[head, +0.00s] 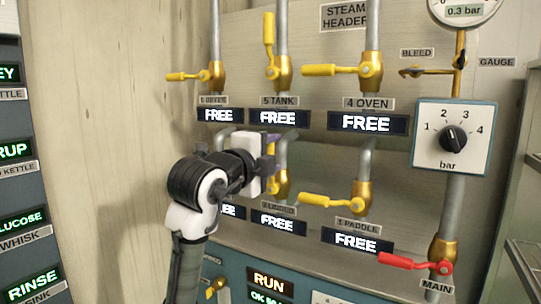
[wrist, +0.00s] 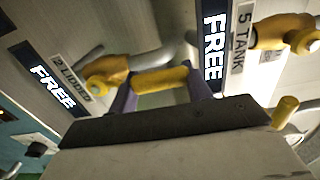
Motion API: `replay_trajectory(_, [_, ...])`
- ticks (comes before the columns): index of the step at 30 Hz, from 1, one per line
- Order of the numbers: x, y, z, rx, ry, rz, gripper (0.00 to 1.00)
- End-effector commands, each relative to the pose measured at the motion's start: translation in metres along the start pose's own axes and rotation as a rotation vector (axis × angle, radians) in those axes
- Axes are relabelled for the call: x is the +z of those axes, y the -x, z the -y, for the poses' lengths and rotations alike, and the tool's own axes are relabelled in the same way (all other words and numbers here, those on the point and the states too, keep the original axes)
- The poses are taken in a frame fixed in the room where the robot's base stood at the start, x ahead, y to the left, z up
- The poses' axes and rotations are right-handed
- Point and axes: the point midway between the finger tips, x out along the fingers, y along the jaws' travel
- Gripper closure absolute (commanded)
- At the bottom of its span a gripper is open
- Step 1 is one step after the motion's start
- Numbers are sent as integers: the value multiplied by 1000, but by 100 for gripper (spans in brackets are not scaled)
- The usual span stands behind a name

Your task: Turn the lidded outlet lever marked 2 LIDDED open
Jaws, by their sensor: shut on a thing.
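The lidded outlet valve (head: 281,186) is brass, above the label reading 2 LIDDED, which my gripper's side partly crowds in the head view. In the wrist view the label (wrist: 72,79) is clear beside the valve body (wrist: 105,72). My gripper (head: 270,152) is in front of this valve. In the wrist view my gripper (wrist: 162,86) has its two purple fingers on either side of the yellow lever (wrist: 160,79) and is shut on it. The lever runs from the valve toward the 5 TANK label, roughly along the grey pipe. In the head view my gripper hides most of the lever.
The 5 TANK lever (head: 268,30) points up just above. The 4 OVEN lever (head: 331,69) and 1 PADDLE lever (head: 329,201) point left. The red MAIN lever (head: 414,263) is lower right, below a pressure dial (head: 453,138). Displays read FREE.

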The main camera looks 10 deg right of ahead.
Motion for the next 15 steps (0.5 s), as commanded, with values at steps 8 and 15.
replay_trajectory(8, [-1, 0, 0, 2, -4, -2, 29])
replay_trajectory(15, [0, 0, 0, 1, -2, -1, 29])
